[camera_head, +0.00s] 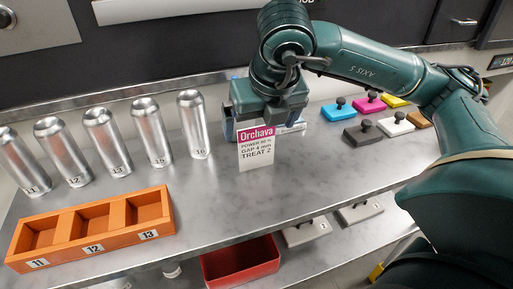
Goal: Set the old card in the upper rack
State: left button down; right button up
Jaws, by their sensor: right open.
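A white card with a magenta band reading "Orchava", "GAP 4 mm" and "TREAT 2" (256,152) shows upright just below and in front of my right gripper (265,116). The right gripper points down over the metal counter and is open. Its fingertips are mostly hidden, and I cannot tell whether they touch the card. A blue-edged holder (229,127) stands behind the gripper, mostly hidden by it; whether it is the upper rack I cannot tell. My left gripper is not in view.
Several numbered silver cans (150,133) stand at the left behind an orange three-compartment tray (78,244). Coloured knobbed blocks (338,110) sit at the back right. A red bin (242,264) is on a lower shelf. The counter's middle (215,195) is clear.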

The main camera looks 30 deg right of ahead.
aim_at(257, 142)
jog(key=shift+p+x, duration=0.3)
jog(key=shift+x, duration=2.8)
jog(key=shift+d, duration=0.2)
jog(key=shift+c, duration=0.2)
jog(key=shift+r, duration=0.1)
jog(key=c, duration=1.1)
